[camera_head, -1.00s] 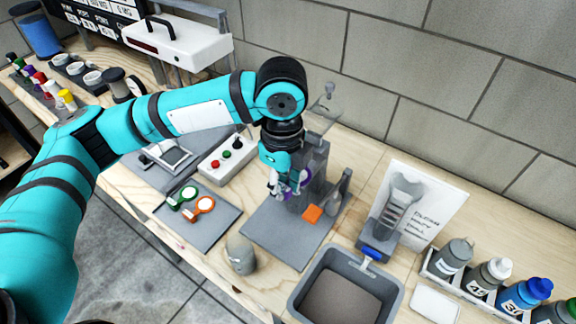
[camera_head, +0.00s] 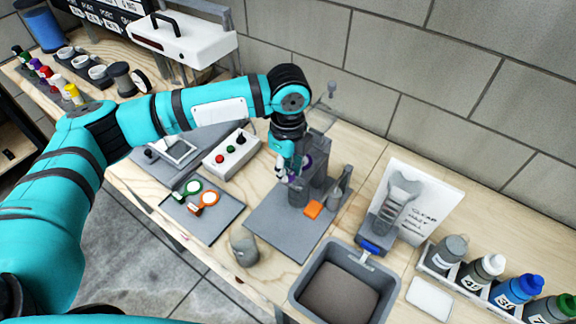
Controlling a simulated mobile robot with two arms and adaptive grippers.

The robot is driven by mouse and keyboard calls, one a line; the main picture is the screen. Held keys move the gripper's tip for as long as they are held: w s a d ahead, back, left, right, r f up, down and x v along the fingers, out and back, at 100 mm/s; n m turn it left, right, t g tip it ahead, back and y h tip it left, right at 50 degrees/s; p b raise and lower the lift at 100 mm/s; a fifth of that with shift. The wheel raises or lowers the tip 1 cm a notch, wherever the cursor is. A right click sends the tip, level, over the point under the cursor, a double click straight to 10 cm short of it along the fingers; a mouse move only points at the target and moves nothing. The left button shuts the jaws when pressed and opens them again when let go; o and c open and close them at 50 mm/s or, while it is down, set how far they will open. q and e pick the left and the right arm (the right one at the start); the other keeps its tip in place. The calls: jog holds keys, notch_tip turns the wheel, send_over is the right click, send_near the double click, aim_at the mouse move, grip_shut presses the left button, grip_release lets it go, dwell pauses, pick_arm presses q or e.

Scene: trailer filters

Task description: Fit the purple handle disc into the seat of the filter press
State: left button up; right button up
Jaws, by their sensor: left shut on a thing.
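My left gripper (camera_head: 288,174) is shut on the purple handle disc (camera_head: 308,160), which shows only as a thin purple edge beside the fingers. The gripper points down in front of the grey filter press (camera_head: 317,172), which stands on a grey base plate (camera_head: 275,222). The press seat is mostly hidden behind my gripper, and I cannot tell whether the disc touches it. A green handle disc (camera_head: 190,187) and an orange handle disc (camera_head: 208,199) lie on a grey mat (camera_head: 225,216) to the left. My right gripper is not in view.
A grey bin (camera_head: 303,290) stands in front at the right, with a bottle rack (camera_head: 467,284) beyond. A button box (camera_head: 228,160) is left of the press. A grey rounded object (camera_head: 245,250) sits near the front edge.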

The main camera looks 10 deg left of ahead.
pick_arm(q)
jog(key=o, duration=0.9)
jog(key=shift+f, duration=0.1)
jog(key=shift+c, duration=0.2)
notch_tip(320, 180, up, 12)
jog(key=b, duration=0.2)
jog(key=shift+r, duration=0.2)
jog(key=shift+f, duration=0.1)
